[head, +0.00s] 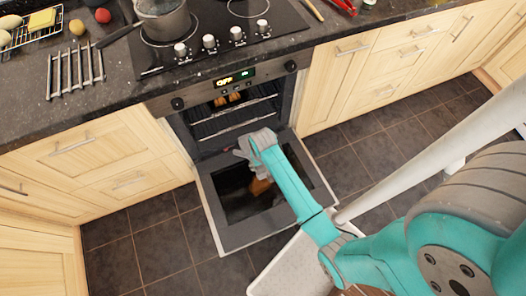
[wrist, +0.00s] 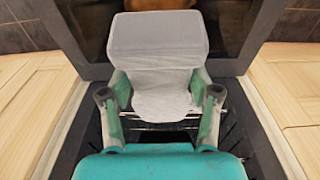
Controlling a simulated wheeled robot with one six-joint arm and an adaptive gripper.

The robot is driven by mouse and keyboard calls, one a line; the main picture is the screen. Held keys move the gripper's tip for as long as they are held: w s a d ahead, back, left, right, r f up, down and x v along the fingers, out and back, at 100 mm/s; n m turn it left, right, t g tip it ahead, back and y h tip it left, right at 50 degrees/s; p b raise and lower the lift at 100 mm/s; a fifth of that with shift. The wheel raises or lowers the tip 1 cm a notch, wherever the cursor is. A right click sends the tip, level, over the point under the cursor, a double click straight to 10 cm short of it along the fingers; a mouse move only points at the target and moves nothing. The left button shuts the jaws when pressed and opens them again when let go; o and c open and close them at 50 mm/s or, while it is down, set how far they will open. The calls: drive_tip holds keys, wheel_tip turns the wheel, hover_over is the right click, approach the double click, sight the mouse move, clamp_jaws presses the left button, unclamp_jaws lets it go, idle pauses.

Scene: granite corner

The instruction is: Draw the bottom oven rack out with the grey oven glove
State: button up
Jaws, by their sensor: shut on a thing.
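The grey oven glove (wrist: 158,45) is a pale folded cloth between the fingers of my gripper (wrist: 158,88) in the wrist view. My gripper is shut on it. In the head view my gripper (head: 245,150) is at the oven mouth, above the open door. The oven (head: 190,125) has its door (head: 210,190) folded down. Dark rack wires (wrist: 165,126) show below the glove in the wrist view. A rack edge (head: 232,130) shows inside the oven in the head view. The glove hides the contact point, so I cannot tell whether it grips the rack.
Wooden cupboards (head: 100,165) flank the oven on both sides. Above is a dark worktop with a hob (head: 205,30), a pot (head: 163,18) and a metal trivet (head: 75,72). Brown items (head: 228,98) show inside the oven. Tiled floor (head: 130,235) lies clear left of the door.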

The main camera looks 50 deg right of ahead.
sight(249, 141)
drive_tip(key=w+d, duration=0.1)
drive_tip(key=w, duration=0.3)
drive_tip(key=w+d+f, duration=0.1)
drive_tip(key=w+d, duration=0.1)
drive_tip(key=w, duration=0.2)
drive_tip(key=w+d+f, duration=0.1)
drive_tip(key=w+d, duration=0.1)
drive_tip(key=w, duration=0.2)
drive_tip(key=shift+w+f, duration=0.2)
drive_tip(key=shift+f, duration=1.25)
drive_tip(key=shift+s+a, duration=0.4)
drive_tip(key=shift+s, duration=0.55)
drive_tip(key=shift+s+a, duration=0.35)
drive_tip(key=shift+s, duration=0.55)
drive_tip(key=shift+s+a, duration=0.4)
drive_tip(key=shift+s, duration=0.55)
drive_tip(key=shift+s+a, duration=0.4)
drive_tip(key=shift+s, duration=0.5)
drive_tip(key=shift+s+a, duration=0.35)
drive_tip(key=shift+s, duration=0.6)
drive_tip(key=shift+s+a, duration=0.4)
drive_tip(key=shift+s, duration=0.5)
drive_tip(key=s+a, duration=0.2)
drive_tip(key=s, duration=0.3)
drive_tip(key=shift+s+a, duration=0.15)
drive_tip(key=shift+s, duration=0.15)
